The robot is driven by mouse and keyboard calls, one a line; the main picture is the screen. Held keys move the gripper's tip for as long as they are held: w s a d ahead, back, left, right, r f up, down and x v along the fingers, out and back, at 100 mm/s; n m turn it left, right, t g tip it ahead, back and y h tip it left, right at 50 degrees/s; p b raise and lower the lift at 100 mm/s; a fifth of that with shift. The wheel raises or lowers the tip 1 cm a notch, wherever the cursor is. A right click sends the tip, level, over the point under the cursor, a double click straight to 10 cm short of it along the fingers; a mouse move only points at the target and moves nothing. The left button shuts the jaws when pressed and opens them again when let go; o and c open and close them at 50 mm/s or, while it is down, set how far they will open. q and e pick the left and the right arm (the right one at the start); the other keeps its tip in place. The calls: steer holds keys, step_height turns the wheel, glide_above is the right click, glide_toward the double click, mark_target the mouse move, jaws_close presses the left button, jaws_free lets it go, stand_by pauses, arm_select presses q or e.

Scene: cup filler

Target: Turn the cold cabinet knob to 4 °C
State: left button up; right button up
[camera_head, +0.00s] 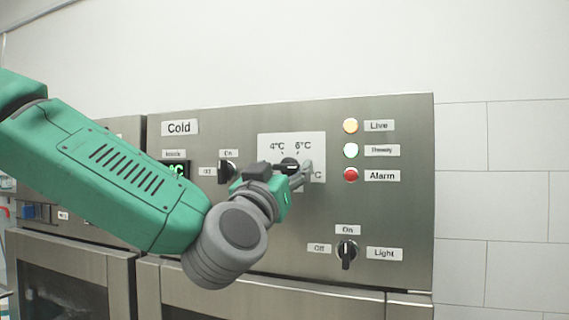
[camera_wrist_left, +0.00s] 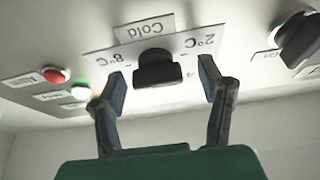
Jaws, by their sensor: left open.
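The cold cabinet's temperature knob (camera_head: 289,163) is dark and sits on a white scale plate (camera_head: 314,144) marked 4°C and 6°C, on the steel panel under the "Cold" label (camera_head: 180,127). My left gripper (camera_head: 300,173) is in front of it and covers the plate's lower part. In the left wrist view, turned upside down, the black knob (camera_wrist_left: 157,68) lies just beyond and between the two open fingertips (camera_wrist_left: 162,82), with gaps on both sides. Marks 2°C and 8°C show beside it. Where the knob points I cannot tell. My right gripper is not in view.
An On/Off knob (camera_head: 228,171) is close to the left of the gripper. A Light knob (camera_head: 347,251) is below right. Yellow (camera_head: 351,126), green (camera_head: 351,150) and red (camera_head: 351,174) lamps are to the right. The tiled wall (camera_head: 490,200) beyond the panel is bare.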

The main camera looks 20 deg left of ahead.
arm_select(q)
steer(key=shift+w+d+r, duration=0.1)
steer(key=shift+w+d, duration=0.1)
steer(key=shift+w, duration=0.05)
steer(key=c, duration=1.2)
steer(key=shift+o, duration=0.2)
